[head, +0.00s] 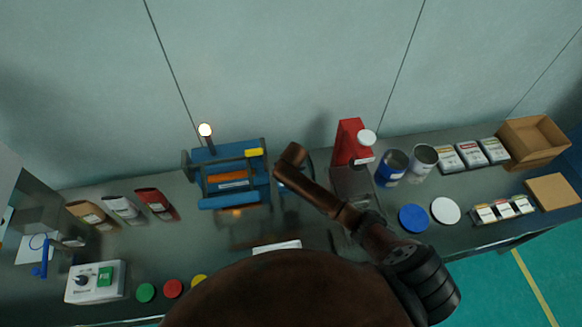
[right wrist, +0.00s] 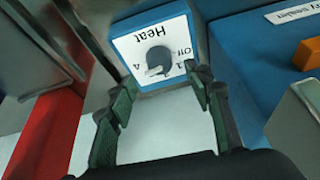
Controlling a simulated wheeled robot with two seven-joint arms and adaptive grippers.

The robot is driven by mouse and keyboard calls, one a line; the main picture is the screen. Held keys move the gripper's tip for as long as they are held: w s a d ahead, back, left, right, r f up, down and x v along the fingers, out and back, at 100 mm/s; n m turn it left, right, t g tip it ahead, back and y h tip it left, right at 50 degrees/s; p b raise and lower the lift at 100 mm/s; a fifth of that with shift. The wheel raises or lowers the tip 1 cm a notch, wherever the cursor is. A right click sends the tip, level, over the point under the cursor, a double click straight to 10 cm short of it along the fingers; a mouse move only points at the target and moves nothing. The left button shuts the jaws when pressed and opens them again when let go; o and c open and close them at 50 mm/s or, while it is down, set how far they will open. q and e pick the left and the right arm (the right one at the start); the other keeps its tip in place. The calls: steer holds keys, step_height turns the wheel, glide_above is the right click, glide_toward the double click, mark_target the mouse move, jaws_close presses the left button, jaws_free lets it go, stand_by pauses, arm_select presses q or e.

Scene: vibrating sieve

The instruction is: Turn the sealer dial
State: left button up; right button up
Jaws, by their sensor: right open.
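The sealer (head: 230,172) is a blue machine at the back of the bench in the head view, with orange and yellow parts. In the right wrist view its blue side (right wrist: 255,45) is at the right. The dial (right wrist: 159,61) is a dark round knob with a pale pointer, on a white face marked "Heat" and "Off", upside down in this view. The face is on a blue box (right wrist: 203,35). My right gripper (right wrist: 163,82) is open, its two dark fingers on either side of the dial's lower part; I cannot tell whether they touch it. My left gripper is not in view.
A red machine (head: 349,142) stands right of the sealer; a red part (right wrist: 50,130) shows in the wrist view. Cans (head: 392,168), lids (head: 413,218) and a cardboard box (head: 533,140) are further right. Pouches (head: 124,209) and a white control box (head: 95,282) are left.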

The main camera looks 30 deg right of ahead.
steer(key=v, duration=0.6)
steer(key=shift+r, duration=0.15)
steer(key=shift+a, duration=0.1)
